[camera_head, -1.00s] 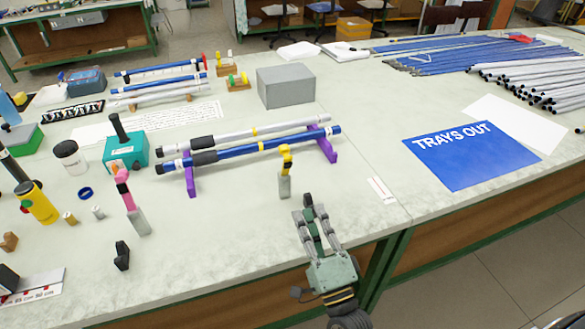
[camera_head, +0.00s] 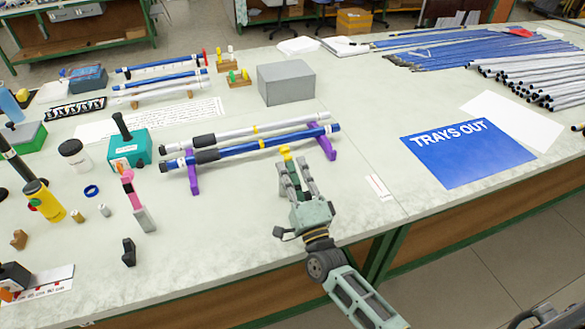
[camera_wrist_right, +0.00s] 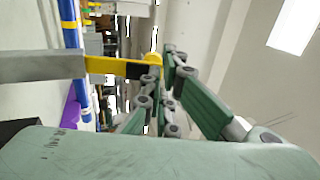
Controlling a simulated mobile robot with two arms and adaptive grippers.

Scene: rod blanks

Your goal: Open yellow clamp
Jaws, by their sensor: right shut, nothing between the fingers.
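The yellow clamp stands upright at the near side of the rod stand. In the head view only its yellow top (camera_head: 286,152) shows; my right gripper (camera_head: 292,172) hides the rest. In the right wrist view the clamp's grey body (camera_wrist_right: 42,67) lies at the left and its yellow part (camera_wrist_right: 118,67) reaches toward my fingers, ending in a yellow knob. My right gripper also shows there (camera_wrist_right: 163,75), shut and empty, its fingertips close beside the knob. I cannot tell whether they touch. My left gripper is out of view.
A blue rod (camera_head: 265,145) and a silver rod rest on purple holders (camera_head: 193,174) just behind the clamp. A pink clamp (camera_head: 130,190) stands to the left and a black piece (camera_head: 129,252) lies nearer. A blue "TRAYS OUT" sheet (camera_head: 468,170) lies right.

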